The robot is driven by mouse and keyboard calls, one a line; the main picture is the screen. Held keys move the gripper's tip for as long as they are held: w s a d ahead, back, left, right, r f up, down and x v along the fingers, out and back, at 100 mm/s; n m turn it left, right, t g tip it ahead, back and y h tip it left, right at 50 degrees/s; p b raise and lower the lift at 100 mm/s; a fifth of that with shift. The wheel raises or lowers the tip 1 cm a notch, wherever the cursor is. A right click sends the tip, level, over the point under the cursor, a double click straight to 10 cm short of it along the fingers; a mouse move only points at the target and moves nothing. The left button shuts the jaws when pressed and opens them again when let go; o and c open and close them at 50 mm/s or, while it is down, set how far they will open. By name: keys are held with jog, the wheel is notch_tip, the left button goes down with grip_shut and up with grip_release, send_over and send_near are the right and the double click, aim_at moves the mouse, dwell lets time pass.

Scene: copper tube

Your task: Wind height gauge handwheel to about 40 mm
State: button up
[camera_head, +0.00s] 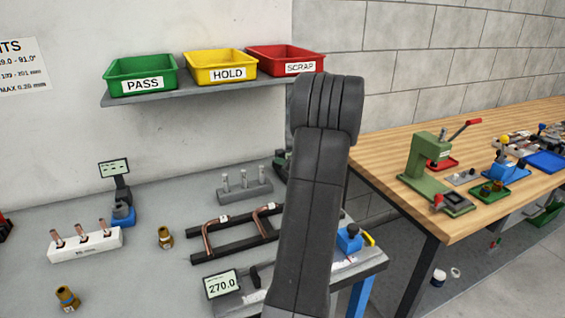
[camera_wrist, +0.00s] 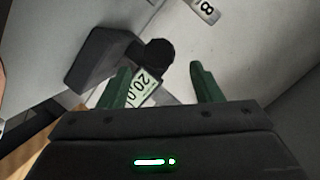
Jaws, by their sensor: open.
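In the wrist view, a dark grey block (camera_wrist: 100,57) lies left of centre with a round black knob (camera_wrist: 157,53) at its right end, which looks like the height gauge's handwheel. A tilted pale display (camera_wrist: 145,87) beside it appears to read 20.0, partly cut off by my gripper. My gripper (camera_wrist: 160,68) is open, its two green fingers apart with the knob just past the gap between their tips. I see no contact. In the head view, my arm hides the gripper and most of the gauge's area.
A shelf (camera_head: 190,92) holds green PASS, yellow HOLD and red SCRAP bins. The grey bench carries a copper tube fixture (camera_head: 240,235), a 270.0 display (camera_head: 222,285), a white block (camera_head: 85,244) and brass fittings (camera_head: 166,238). A wooden bench (camera_head: 480,140) with a green press stands right.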

jog(key=shift+p+x, duration=0.5)
jog(key=shift+x, duration=1.7)
jog(key=c, duration=1)
